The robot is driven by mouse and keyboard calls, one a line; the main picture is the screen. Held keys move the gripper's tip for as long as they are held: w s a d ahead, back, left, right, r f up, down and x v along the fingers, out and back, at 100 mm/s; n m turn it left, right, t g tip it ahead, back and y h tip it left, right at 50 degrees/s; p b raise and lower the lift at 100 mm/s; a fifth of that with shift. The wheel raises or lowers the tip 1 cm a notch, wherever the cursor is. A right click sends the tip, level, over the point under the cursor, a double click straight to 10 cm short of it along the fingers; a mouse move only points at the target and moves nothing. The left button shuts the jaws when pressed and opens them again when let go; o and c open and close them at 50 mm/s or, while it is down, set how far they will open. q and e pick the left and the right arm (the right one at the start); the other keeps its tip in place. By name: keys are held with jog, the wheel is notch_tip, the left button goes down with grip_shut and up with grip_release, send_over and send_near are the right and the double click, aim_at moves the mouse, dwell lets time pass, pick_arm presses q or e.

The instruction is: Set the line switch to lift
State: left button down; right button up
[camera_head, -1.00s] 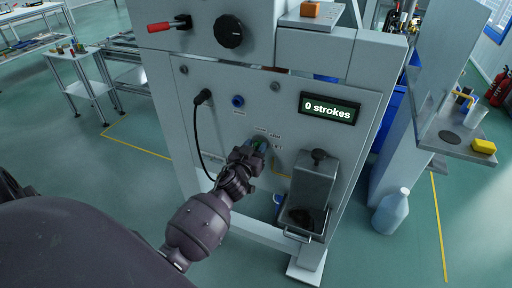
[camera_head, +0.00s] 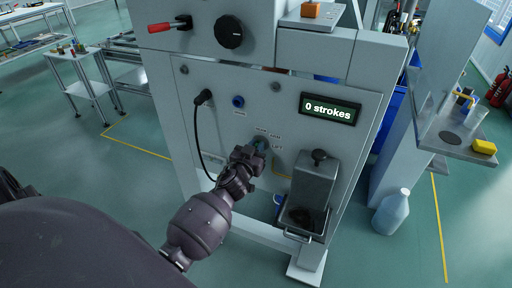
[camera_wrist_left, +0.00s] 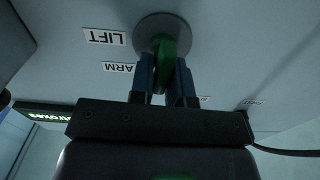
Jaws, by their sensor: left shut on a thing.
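The line switch is a green handle (camera_wrist_left: 167,62) on a round grey plate (camera_wrist_left: 165,28) on the panel front. My left gripper (camera_wrist_left: 164,85) is shut on the green handle, one dark blue finger on each side of it. A LIFT label (camera_wrist_left: 105,37) shows upside down beside the plate in the left wrist view, with an ARM label (camera_wrist_left: 118,67) near it. In the head view my left gripper (camera_head: 251,152) reaches the switch from below left and mostly hides it. The LIFT label (camera_head: 277,148) shows just right of it. My right gripper is out of view.
A display (camera_head: 330,108) reads "0 strokes". A black cable (camera_head: 198,140) hangs left of my gripper, and a blue button (camera_head: 238,101) sits above. A blue jug (camera_head: 391,211) stands on the floor.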

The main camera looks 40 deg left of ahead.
pick_arm(q)
jog(key=m, duration=0.4)
jog(key=shift+d+f+m, duration=0.1)
jog(key=shift+d+m, duration=0.15)
jog(key=shift+m, duration=0.15)
jog(key=shift+w+d+f+m, duration=0.1)
jog(key=shift+f+m, duration=0.1)
jog(key=shift+m, duration=1.9)
jog(key=shift+s+d+f+m, duration=0.1)
jog(key=shift+f+m, duration=0.05)
jog(key=shift+m, duration=1.95)
jog(key=shift+w+d+f+m, duration=0.1)
jog(key=shift+f+m, duration=0.1)
jog(key=shift+m, duration=1.9)
jog(key=c, duration=1.2)
grip_release()
jog(key=shift+o, duration=0.2)
jog(key=v, duration=1)
jog(key=shift+s, duration=0.4)
